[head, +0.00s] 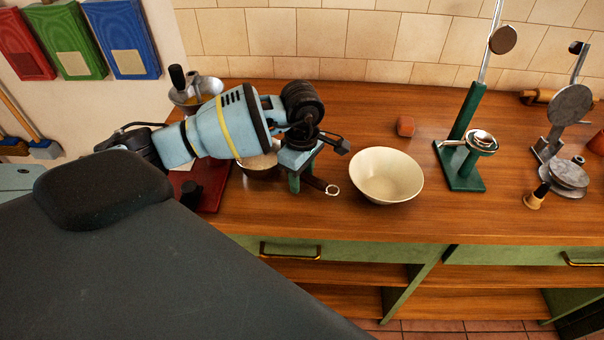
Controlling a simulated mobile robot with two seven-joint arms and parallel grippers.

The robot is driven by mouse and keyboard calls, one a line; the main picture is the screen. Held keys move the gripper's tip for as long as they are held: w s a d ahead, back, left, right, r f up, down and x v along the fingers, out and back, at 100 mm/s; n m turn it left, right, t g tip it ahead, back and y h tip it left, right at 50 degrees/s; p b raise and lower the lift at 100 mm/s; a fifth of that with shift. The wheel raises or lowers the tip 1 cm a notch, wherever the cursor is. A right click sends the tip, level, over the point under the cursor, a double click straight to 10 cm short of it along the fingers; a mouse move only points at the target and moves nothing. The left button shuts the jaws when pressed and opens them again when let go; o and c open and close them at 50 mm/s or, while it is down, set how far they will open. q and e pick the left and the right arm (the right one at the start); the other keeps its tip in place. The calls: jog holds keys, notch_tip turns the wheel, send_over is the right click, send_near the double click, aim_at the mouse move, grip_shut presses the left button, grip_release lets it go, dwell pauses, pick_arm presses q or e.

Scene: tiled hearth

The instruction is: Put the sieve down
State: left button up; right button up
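My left gripper (301,177), with a light-blue palm and green fingers, points down over the left part of the wooden counter. Its fingers are around the dark handle of the sieve (319,184), which ends in a metal ring to the right of the fingers. The round, pale head of the sieve (261,162) shows to the left, partly hidden under my forearm and wrist. I cannot tell whether the sieve touches the counter. My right gripper is not in view.
A cream bowl (387,175) stands right of the gripper, with a small reddish block (405,126) behind it. A red board (214,199) lies left. A metal vessel (194,94) stands at the back left. A green stand (462,170) and a grey metal device (568,105) stand right.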

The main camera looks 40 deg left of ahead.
pick_arm(q)
notch_tip(320, 180, up, 12)
jog(key=shift+r, duration=0.2)
dwell(0.5)
